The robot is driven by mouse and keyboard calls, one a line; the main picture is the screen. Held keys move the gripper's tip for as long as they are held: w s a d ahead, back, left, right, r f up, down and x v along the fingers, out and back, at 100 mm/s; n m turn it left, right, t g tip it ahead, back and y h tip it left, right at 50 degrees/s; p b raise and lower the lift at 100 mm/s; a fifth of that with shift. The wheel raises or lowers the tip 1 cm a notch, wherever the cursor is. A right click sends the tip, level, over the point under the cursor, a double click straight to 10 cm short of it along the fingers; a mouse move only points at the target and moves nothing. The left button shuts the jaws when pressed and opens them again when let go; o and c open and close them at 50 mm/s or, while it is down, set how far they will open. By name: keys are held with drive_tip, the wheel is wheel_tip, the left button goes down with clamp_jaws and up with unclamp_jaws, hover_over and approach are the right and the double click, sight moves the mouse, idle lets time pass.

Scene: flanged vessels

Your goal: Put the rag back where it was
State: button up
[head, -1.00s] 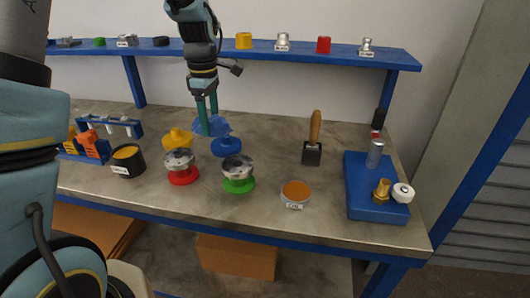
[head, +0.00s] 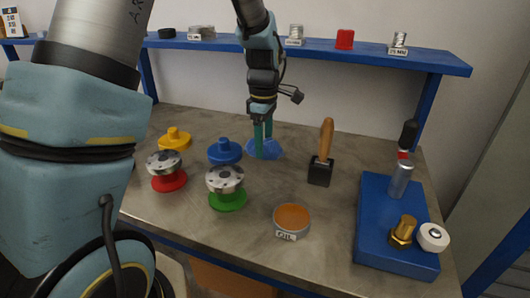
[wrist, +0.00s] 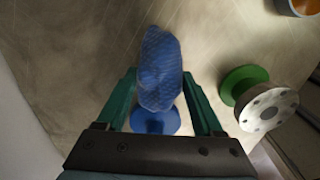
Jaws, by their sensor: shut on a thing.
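The blue rag (head: 277,150) is a crumpled cloth pinched between the green fingers of my gripper (head: 263,143). In the head view it hangs low over the bench, right of the blue flanged vessel (head: 224,152); I cannot tell whether it touches the bench top. In the wrist view the rag (wrist: 160,65) sits between the fingers of my gripper (wrist: 160,80), and a blue round base (wrist: 155,122) shows just below it. The fingers hide part of the rag in the head view.
The bench (head: 320,230) also bears a yellow part (head: 174,139), metal flanges on red (head: 169,181) and green (head: 228,200) bases, an oil tin (head: 291,218), a wooden-handled brush (head: 322,165) and a blue tray (head: 375,230). Bare bench lies between rag and brush. A shelf (head: 370,55) runs behind.

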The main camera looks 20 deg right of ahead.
drive_tip(key=shift+f, duration=1.75)
drive_tip(key=shift+f, duration=0.1)
drive_tip(key=shift+f, duration=0.1)
drive_tip(key=o, duration=1.5)
drive_tip(key=shift+c, duration=0.2)
wheel_tip(320, 180, up, 12)
drive_tip(key=shift+r+b, duration=0.25)
drive_tip(key=shift+b, duration=0.25)
drive_tip(key=shift+a, duration=0.1)
